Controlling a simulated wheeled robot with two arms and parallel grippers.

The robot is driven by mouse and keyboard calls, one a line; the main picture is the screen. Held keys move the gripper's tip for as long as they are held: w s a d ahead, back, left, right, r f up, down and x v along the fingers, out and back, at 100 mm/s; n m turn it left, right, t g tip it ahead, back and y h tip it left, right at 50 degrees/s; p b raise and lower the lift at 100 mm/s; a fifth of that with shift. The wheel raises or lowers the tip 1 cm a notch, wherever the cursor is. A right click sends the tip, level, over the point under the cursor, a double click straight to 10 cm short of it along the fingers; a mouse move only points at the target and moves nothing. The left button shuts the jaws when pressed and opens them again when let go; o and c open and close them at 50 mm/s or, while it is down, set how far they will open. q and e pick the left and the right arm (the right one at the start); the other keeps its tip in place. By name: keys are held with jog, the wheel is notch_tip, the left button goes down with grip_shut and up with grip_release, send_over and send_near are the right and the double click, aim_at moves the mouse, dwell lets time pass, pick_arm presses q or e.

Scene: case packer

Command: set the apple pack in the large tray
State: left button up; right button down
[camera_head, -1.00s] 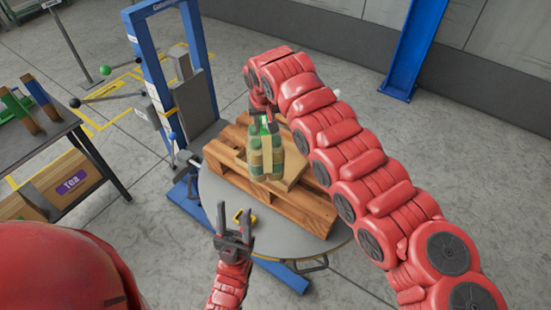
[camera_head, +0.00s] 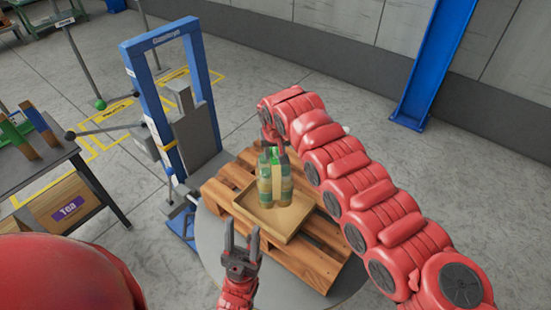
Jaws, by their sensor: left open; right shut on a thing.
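The apple pack (camera_head: 276,189), a block of green-topped brownish bottles, stands upright over the large tray (camera_head: 294,236). I cannot tell whether its base touches the tray floor. The tray is shallow, tan and lies on a wooden pallet. My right gripper (camera_head: 275,150) comes in from behind and is shut on the top of the pack; its fingers are mostly hidden. My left gripper (camera_head: 242,232) is open and empty, fingers pointing up, in front of the tray's near left side.
The wooden pallet (camera_head: 318,264) sits on a round grey turntable (camera_head: 212,246). A blue-framed machine (camera_head: 147,90) stands behind left. A table (camera_head: 50,160) at left bears upright packs, with a Tea box (camera_head: 75,205) below. Open floor lies right.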

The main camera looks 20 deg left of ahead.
notch_tip(320, 180, down, 3)
jog(key=shift+p, duration=0.55)
notch_tip(320, 180, down, 4)
jog(key=shift+w+r+p, duration=0.1)
jog(key=shift+p, duration=0.65)
jog(key=c, duration=0.9)
grip_release()
jog(key=o, duration=0.3)
jog(key=shift+o, duration=0.2)
